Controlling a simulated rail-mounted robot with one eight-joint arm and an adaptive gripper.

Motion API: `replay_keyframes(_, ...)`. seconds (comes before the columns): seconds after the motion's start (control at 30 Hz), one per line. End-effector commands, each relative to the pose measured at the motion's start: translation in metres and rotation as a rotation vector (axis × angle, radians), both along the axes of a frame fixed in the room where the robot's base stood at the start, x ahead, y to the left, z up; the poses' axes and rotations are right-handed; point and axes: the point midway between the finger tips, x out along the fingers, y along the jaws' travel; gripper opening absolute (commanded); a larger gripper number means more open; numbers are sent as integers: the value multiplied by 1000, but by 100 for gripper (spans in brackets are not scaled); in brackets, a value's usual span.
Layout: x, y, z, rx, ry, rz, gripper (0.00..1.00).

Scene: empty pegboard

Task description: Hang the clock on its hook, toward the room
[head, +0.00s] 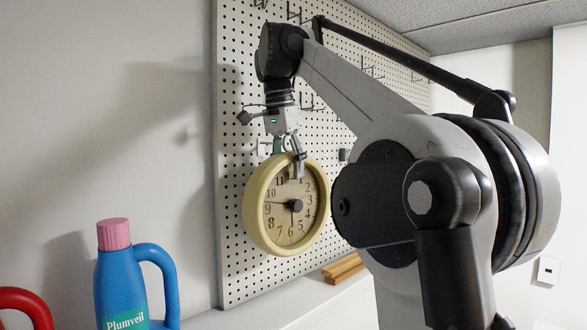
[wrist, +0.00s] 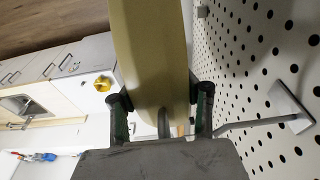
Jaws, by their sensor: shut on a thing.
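The round clock (head: 262,232) has a pale yellow rim and a cream face with dark numerals; its face is turned toward the room. My gripper (head: 296,166) is shut on the top of its rim, and the clock hangs upright below, in front of the pegboard. In the wrist view, the rim (wrist: 150,45) lies between the two fingers (wrist: 160,98). A grey hook (wrist: 292,106) stands out from the board, and its rod reaches toward the right finger. Its tip is hidden, so I cannot tell whether it touches the clock.
The white pegboard (head: 233,170) carries several dark hooks (head: 370,68) higher up. A ledge below holds wooden blocks (head: 343,268). A blue bottle with a pink cap (head: 122,285) stands at lower left, beside a red handled object (head: 25,303).

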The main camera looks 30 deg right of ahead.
Motion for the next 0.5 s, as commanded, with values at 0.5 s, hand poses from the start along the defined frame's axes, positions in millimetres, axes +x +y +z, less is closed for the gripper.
replay_keyframes(0.5, 25, 5, -2, 0, 0, 2, 0)
